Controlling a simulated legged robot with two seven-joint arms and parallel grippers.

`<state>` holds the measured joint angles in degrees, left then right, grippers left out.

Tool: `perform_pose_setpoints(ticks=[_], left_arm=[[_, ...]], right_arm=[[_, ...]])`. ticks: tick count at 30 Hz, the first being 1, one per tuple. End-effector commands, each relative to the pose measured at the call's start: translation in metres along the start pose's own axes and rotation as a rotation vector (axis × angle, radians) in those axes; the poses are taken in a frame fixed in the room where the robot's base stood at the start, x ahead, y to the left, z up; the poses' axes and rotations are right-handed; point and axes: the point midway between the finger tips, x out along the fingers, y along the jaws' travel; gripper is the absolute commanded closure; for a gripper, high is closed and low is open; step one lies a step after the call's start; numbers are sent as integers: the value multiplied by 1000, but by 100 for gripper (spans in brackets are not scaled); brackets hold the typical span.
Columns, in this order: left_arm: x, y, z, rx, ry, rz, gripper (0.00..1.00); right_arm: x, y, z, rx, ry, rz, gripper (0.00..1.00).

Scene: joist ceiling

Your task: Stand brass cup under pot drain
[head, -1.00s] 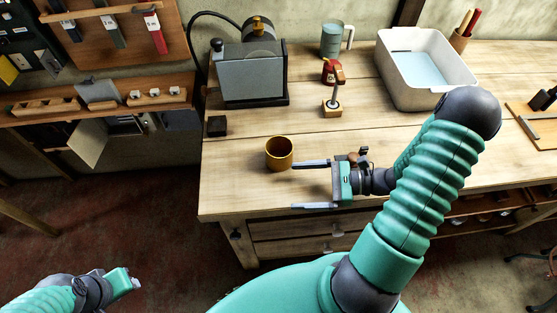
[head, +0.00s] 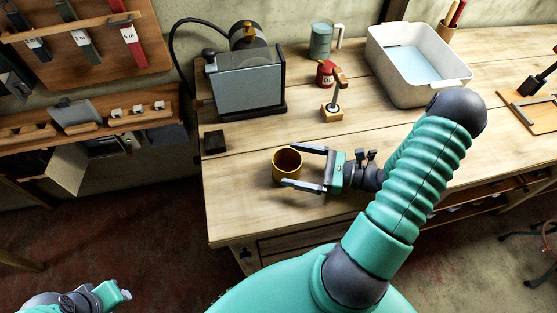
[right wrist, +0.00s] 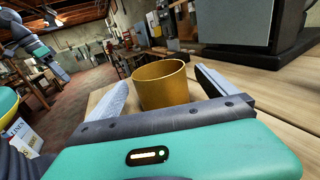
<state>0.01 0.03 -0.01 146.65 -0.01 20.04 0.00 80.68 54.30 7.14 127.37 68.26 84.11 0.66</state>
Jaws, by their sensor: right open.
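The brass cup (head: 287,166) stands upright on the workbench near its front left edge. My right gripper (head: 296,165) is open, one finger on each side of the cup. In the right wrist view the cup (right wrist: 161,88) sits between the two spread fingers, with a gap visible at least on the right. My left gripper (head: 122,291) is low at the left, away from the bench; its jaws are too small to read. A grey boxy metal vessel (head: 245,85) with a brass wheel stands behind the cup; I cannot make out a drain on it.
A small dark block (head: 214,142) lies left of the cup. A red oil can (head: 325,74), a small wooden stand (head: 332,113), a grey-green mug (head: 321,41) and a white basin (head: 400,85) stand farther back. The bench between cup and metal vessel is clear.

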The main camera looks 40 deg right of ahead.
Motion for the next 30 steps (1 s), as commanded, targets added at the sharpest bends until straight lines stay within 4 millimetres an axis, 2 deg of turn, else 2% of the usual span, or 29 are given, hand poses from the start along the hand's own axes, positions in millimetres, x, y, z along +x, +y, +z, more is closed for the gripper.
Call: perform_pose_setpoints(ticks=[7,10,18,30], left_arm=[[-11,0,-2,0,0,0,64],[-12,0,-3,0,0,0,64],[-11,0,-2,0,0,0,64],[-11,0,-2,0,0,0,64]], right_arm=[[40,0,10,3,-2,4,4],[56,-1,7,4,-1,2,4],[63,0,7,0,1,0,4],[62,-1,6,2,1,0,56]])
